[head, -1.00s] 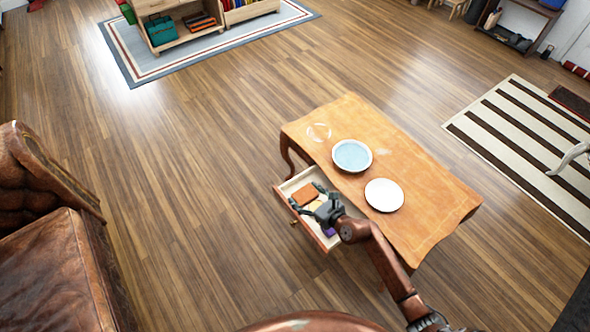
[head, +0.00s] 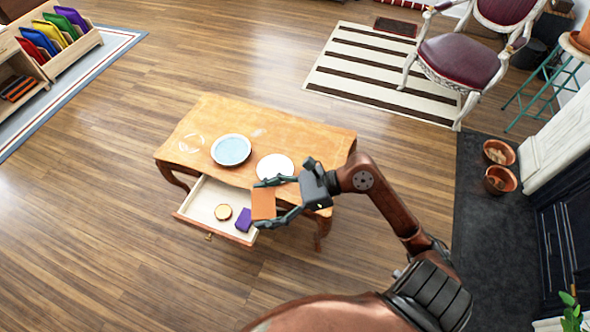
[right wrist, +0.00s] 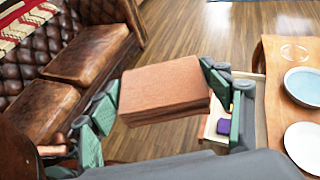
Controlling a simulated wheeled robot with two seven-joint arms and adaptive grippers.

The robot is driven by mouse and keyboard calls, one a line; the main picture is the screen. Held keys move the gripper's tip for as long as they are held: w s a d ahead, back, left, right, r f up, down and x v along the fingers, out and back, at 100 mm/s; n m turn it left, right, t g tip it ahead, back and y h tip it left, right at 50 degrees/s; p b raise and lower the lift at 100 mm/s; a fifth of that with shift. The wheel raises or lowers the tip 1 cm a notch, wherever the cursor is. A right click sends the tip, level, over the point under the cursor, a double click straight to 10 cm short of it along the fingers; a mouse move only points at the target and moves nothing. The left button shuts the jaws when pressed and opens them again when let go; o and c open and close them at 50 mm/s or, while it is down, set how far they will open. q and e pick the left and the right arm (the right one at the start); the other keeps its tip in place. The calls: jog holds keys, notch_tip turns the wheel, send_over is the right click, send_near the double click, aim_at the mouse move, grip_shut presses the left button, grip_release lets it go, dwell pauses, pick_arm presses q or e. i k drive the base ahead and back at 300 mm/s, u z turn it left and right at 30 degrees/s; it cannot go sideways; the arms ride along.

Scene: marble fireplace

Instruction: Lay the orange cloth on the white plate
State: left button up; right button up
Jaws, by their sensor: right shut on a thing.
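The orange cloth (head: 263,203), a folded block, is held between the fingers of my right gripper (head: 275,200). In the right wrist view the cloth (right wrist: 163,90) fills the space between the two fingers. It is above the front edge of the open drawer side of the table, left of and below the white plate in the head view. The white plate (head: 275,168) lies empty on the wooden table; part of it is close behind the gripper's upper finger. It also shows in the right wrist view (right wrist: 304,145) at the right edge. My left gripper is not in view.
A blue plate (head: 231,150) and a clear glass item (head: 191,143) stand on the table (head: 310,135). A leather sofa (right wrist: 75,70) shows in the wrist view.

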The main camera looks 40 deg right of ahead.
aim_at(275, 170)
jog(key=z, duration=0.35)
jog(key=k, duration=0.45)
jog(key=z, duration=0.75)
jog(key=i, duration=0.95)
jog(key=u, duration=0.75)
